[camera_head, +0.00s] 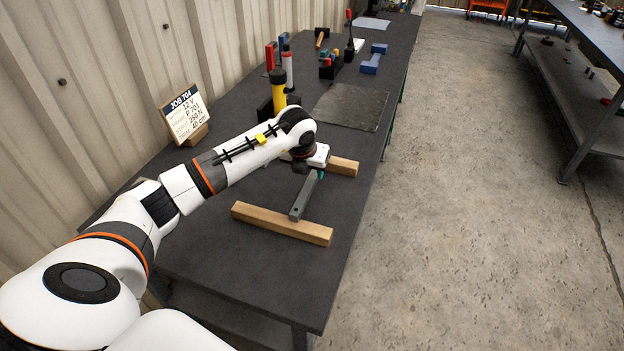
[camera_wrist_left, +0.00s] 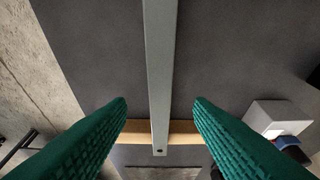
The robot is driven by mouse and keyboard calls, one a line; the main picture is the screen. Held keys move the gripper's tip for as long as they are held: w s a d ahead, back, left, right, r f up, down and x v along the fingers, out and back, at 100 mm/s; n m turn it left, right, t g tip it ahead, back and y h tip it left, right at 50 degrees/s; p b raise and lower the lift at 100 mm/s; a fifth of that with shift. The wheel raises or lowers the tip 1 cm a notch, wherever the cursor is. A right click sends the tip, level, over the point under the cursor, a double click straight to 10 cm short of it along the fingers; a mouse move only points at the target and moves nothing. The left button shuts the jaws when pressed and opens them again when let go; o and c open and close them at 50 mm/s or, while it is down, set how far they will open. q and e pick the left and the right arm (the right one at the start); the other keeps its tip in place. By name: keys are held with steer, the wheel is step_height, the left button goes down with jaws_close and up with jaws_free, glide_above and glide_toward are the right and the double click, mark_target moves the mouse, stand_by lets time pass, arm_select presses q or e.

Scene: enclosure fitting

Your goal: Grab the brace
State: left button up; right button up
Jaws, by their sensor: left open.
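The brace (camera_head: 303,198) is a grey metal bar that lies across two wooden blocks, the near one (camera_head: 282,224) and the far one (camera_head: 343,166). My left gripper (camera_head: 314,173) is above the brace toward its far end, and the hand hides that end in the head view. In the left wrist view the brace (camera_wrist_left: 159,75) runs between the two green fingers of my left gripper (camera_wrist_left: 160,104). The fingers are open, with a gap on both sides of the bar. My right gripper is out of view.
A job card (camera_head: 184,114) stands at the wall side of the dark bench (camera_head: 215,262). A yellow cylinder (camera_head: 278,92) and a grey mat (camera_head: 350,106) are beyond the arm. A blue part (camera_head: 374,60) and tools stand farther back. The bench's near end is clear.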

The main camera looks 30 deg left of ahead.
mark_target(311, 179)
arm_select(q)
steer(key=shift+p+x, duration=0.65)
steer(key=shift+x, duration=1.6)
jaws_close()
